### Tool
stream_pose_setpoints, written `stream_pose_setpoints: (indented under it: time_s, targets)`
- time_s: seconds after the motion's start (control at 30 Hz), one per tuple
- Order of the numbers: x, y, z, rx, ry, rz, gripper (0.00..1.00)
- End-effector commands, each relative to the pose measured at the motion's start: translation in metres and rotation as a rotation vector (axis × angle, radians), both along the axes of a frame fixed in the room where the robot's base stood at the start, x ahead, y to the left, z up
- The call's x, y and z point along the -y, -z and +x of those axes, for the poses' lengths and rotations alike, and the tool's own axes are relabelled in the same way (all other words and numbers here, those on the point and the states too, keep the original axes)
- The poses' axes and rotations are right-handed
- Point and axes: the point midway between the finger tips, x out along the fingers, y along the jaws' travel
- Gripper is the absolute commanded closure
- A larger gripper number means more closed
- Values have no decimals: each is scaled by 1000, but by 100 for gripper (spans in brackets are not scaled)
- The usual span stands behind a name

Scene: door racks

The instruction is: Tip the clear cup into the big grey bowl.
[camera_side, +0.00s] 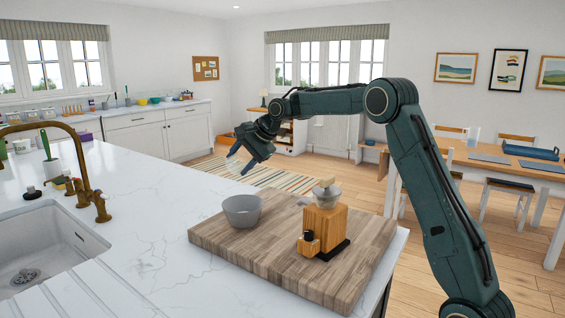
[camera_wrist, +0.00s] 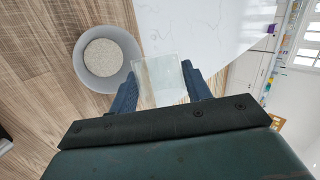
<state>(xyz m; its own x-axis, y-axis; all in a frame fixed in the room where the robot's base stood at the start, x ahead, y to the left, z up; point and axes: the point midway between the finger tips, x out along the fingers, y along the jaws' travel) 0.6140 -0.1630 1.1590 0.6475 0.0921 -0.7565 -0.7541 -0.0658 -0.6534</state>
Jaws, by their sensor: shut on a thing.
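The big grey bowl (camera_side: 242,214) stands upright on the wooden board. It also shows in the wrist view (camera_wrist: 131,60), where pale grainy stuff covers its bottom. The clear cup (camera_wrist: 160,80) is between the two fingers of my gripper (camera_wrist: 160,90), which is shut on it. In the side view my gripper (camera_side: 242,160) holds the cup (camera_side: 236,165) in the air, above and beyond the bowl, and the cup looks tilted. In the wrist view the cup lies to the right of the bowl. I cannot tell whether anything is in the cup.
The wooden board (camera_side: 280,275) lies on the white counter (camera_side: 130,215). A wooden appliance (camera_side: 324,225) with a grey top stands on it, right of the bowl. A sink (camera_side: 45,250) with a brass tap (camera_side: 85,165) is at the left. The counter between is clear.

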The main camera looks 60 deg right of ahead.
Motion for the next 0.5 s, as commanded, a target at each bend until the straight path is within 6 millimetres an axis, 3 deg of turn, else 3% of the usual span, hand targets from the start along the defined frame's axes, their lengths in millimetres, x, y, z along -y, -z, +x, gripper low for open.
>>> stream_pose_setpoints:
  time_s: [0.5]
  targets:
    - [-8,-6,1,25,-110,-268,81]
